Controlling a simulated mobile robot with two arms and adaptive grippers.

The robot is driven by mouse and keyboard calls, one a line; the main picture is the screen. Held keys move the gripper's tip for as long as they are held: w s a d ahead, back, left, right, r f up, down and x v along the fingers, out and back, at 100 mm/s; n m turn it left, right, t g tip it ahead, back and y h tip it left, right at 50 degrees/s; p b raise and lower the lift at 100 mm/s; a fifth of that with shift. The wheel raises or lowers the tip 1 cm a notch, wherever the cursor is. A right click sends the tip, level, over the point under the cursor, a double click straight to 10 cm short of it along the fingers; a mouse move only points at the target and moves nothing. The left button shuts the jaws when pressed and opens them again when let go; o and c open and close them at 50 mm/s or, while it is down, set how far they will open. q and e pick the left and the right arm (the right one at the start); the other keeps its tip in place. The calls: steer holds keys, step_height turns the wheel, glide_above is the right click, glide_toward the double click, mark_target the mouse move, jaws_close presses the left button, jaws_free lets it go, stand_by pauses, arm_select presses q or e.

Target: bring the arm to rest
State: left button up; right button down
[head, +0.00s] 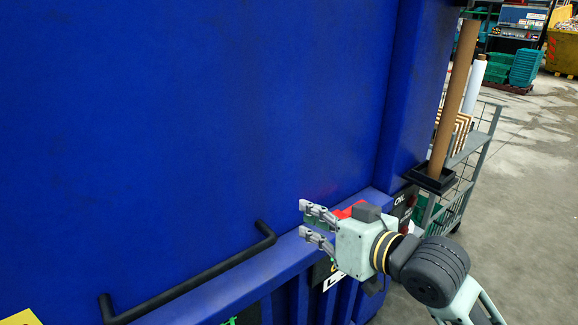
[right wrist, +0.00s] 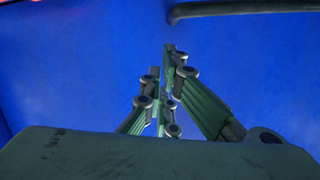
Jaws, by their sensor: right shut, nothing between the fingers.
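My right gripper (head: 306,219) is in the middle of the head view, its pale green-grey arm coming in from the lower right. Its fingers point left, in front of the blue container (head: 200,110). They are shut with nothing between them. In the right wrist view the fingers (right wrist: 168,75) point away from the camera towards a plain blue surface, with no object held. My left gripper is in neither view.
A black handle bar (head: 190,280) runs along the container's lower edge, left of the gripper. A grey wire trolley (head: 468,165) with a brown cardboard tube (head: 455,95) stands to the right. Bare concrete floor (head: 530,190) lies beyond it.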

steer(key=s+d+f+m+g+h, duration=0.1)
steer(key=s+d+f+g+h, duration=0.15)
steer(key=s+f, duration=0.45)
steer(key=s+d+f+m+g+h, duration=0.1)
steer(key=s+d+f+h, duration=0.15)
steer(key=f, duration=0.95)
steer(key=s+d+f+g+h, duration=0.1)
steer(key=s+d+f+g, duration=0.1)
steer(key=s+d+f, duration=0.3)
steer(key=s+d+f+m+g+h, duration=0.1)
steer(key=s+f, duration=0.2)
steer(key=s, duration=0.4)
steer(key=s+d+f+g+h, duration=0.2)
steer(key=s+d+f, duration=0.15)
steer(key=s, duration=0.25)
step_height(320, 180, down, 28)
steer(key=s+g, duration=0.1)
steer(key=s, duration=0.2)
steer(key=s+d+f+g, duration=0.1)
steer(key=s+d+f, duration=0.1)
steer(key=s+f, duration=1.2)
steer(key=shift+s+f, duration=0.35)
steer(key=shift+s, duration=0.55)
